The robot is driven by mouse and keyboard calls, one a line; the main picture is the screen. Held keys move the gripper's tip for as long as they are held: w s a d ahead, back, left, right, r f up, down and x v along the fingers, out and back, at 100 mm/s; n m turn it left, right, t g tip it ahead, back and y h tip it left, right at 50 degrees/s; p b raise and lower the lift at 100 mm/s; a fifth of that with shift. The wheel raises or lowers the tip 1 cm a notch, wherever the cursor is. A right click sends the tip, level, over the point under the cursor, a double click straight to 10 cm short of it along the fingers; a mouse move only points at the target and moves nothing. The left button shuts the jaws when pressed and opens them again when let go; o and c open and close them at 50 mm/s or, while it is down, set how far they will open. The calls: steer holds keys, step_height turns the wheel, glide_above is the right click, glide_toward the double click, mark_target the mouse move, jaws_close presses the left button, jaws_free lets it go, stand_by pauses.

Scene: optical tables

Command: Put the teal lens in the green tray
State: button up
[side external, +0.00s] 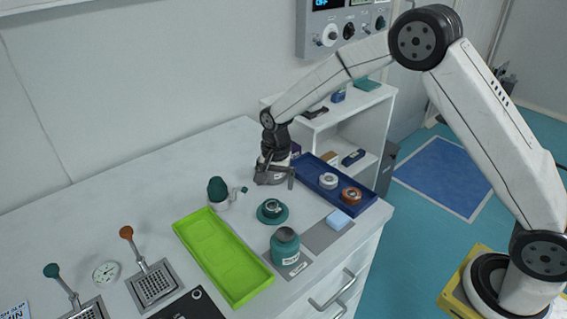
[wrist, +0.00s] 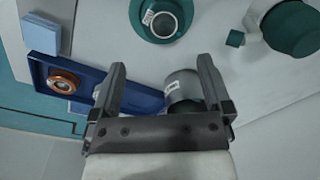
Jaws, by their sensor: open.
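A round teal piece (side external: 272,209) with a ring-shaped top and a wide teal base, apparently the teal lens, sits on the white bench. It also shows at the top of the wrist view (wrist: 139,22). The lime-green tray (side external: 186,234) lies to its left and looks empty. My gripper (side external: 275,180) is open, above the bench behind the teal piece. In the wrist view my gripper (wrist: 162,66) has its fingers spread, with a labelled silver cylinder (wrist: 182,84) showing between them; contact cannot be told. The right finger partly hides that cylinder.
A blue tray (side external: 312,161) right of my gripper holds a white ring (side external: 328,181) and an orange-brown ring (side external: 351,195). A teal bottle (side external: 285,250) stands in front, near a light-blue block (side external: 338,220). A dark-green-topped item (side external: 217,188) stands left of my gripper. A shelf (side external: 362,115) rises behind.

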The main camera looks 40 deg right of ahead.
mark_target(272, 205)
steer(key=shift+w+a+f, duration=0.1)
steer(key=shift+w+f, duration=0.1)
steer(key=shift+w, duration=0.05)
steer(key=shift+w+a+f, duration=0.1)
steer(key=shift+f, duration=1.85)
steer(key=shift+w+a+f, duration=0.1)
steer(key=shift+f, duration=1.8)
steer(key=shift+s, duration=0.1)
steer(key=shift+c, duration=0.2)
steer(key=c, duration=1.2)
steer(key=shift+r, duration=0.1)
